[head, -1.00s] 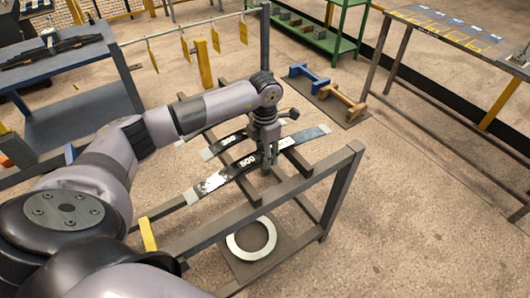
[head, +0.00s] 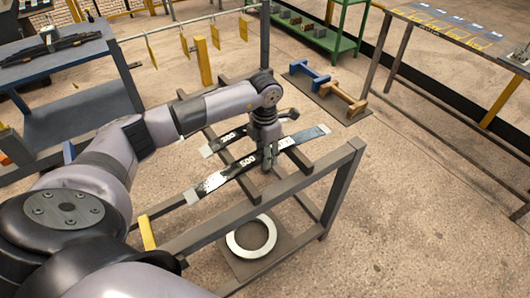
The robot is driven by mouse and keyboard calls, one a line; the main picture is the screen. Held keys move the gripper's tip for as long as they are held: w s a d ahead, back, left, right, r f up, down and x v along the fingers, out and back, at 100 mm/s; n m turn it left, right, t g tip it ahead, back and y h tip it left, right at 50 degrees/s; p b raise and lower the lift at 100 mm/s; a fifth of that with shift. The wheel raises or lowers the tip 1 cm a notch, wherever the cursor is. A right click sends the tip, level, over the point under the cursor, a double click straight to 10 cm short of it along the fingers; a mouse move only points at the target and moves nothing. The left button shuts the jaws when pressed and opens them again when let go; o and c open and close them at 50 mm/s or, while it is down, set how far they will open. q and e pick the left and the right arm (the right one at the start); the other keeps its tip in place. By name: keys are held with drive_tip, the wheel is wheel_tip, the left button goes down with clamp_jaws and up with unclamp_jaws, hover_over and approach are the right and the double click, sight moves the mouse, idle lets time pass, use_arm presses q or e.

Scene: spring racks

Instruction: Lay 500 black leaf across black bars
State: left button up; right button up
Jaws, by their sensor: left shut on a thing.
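The black leaf marked 500 (head: 222,178) has pale grey ends and a worn white patch near its left end. It lies slantwise across the dark bars (head: 298,157) of the low rack, seen in the head view. Whether it rests on the bars or sits just above them I cannot tell. My left gripper (head: 267,160) points down at the leaf's middle, right of the number, and is shut on it. The fingertips are partly hidden. My right gripper is out of view.
A second black leaf (head: 226,138), with a number I cannot read surely, lies just behind. A pale ring (head: 251,237) lies on a plate under the rack. Blue and wooden stands (head: 343,98) are on the floor behind.

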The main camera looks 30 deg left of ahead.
use_arm(q)
drive_tip(key=shift+w+f, duration=0.1)
drive_tip(key=o, duration=1.4)
drive_tip(key=shift+c, duration=0.2)
drive_tip(key=shift+s+f, duration=0.15)
drive_tip(key=shift+s, duration=0.1)
wheel_tip(320, 180, up, 12)
drive_tip(key=shift+w, duration=0.1)
